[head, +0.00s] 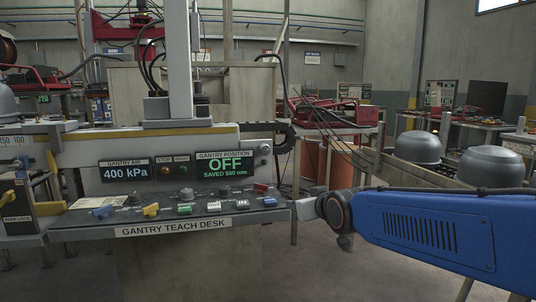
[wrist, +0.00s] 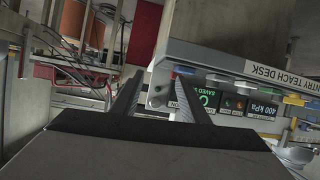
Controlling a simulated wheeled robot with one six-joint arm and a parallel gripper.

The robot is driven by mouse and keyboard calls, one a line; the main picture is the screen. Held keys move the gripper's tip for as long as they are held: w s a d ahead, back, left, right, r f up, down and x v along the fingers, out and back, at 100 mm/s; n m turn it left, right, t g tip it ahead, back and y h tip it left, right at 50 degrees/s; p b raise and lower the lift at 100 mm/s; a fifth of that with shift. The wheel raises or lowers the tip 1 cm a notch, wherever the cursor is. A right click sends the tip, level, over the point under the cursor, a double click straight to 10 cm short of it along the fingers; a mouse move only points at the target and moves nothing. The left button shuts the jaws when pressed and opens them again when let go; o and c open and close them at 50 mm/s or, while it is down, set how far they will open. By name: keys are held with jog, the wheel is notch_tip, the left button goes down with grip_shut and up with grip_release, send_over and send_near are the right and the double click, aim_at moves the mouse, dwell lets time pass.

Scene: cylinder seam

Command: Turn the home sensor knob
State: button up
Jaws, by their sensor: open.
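The gantry teach desk (head: 185,231) stands left of centre in the head view, with several small knobs, levers and buttons on top. Grey knobs (head: 187,194) stand along its back row, and two small round knobs (head: 265,149) sit at the right end of the upright panel. Labels there are too small to read, so I cannot tell which is the home sensor knob. My gripper (wrist: 155,78) is open and empty in the wrist view, its two fingers apart. The desk (wrist: 235,62) appears upside down to their right. No knob is between the fingers.
The gantry position display (head: 224,166) reads OFF, saved 500 mm; the gantry air display (head: 125,173) reads 400 kPa. Grey domes (head: 418,147) stand on a bench at right. A red machine (head: 320,112) sits on a table behind.

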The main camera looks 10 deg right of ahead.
aim_at(266, 151)
jog(key=w+a+r+t, duration=0.2)
jog(key=w+r+t, duration=0.2)
jog(key=w+r, duration=0.5)
jog(key=shift+n+y, duration=0.4)
jog(key=w, duration=0.6)
jog(key=w+a, duration=0.1)
jog(key=w, duration=1.1)
jog(key=shift+a+f, duration=0.35)
jog(key=shift+a, duration=0.05)
jog(key=c, duration=0.8)
